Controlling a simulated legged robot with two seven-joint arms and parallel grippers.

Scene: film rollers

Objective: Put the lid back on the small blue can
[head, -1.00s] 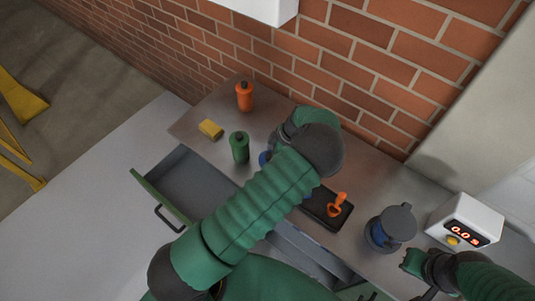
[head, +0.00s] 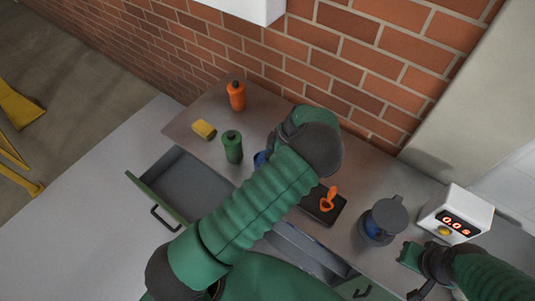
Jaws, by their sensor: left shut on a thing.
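A small blue object (head: 260,158), possibly the small blue can, shows only in part on the worktop behind my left arm. My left gripper (head: 275,142) is beside it, its fingertips mostly hidden by my own wrist. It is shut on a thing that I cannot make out. Farther right stands a dark blue container (head: 372,229) with a round grey top (head: 390,213) over it; I cannot tell whether that top is seated. My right gripper (head: 411,262) is at the lower right, near this container, and its jaw opening is unclear.
A green bottle (head: 232,147), an orange bottle (head: 237,97) and a yellow sponge (head: 204,130) stand left on the worktop (head: 275,108). A black tray (head: 318,210) holds an orange scoop (head: 328,199). A white timer (head: 455,213) stands right. An open drawer (head: 190,180) juts out in front.

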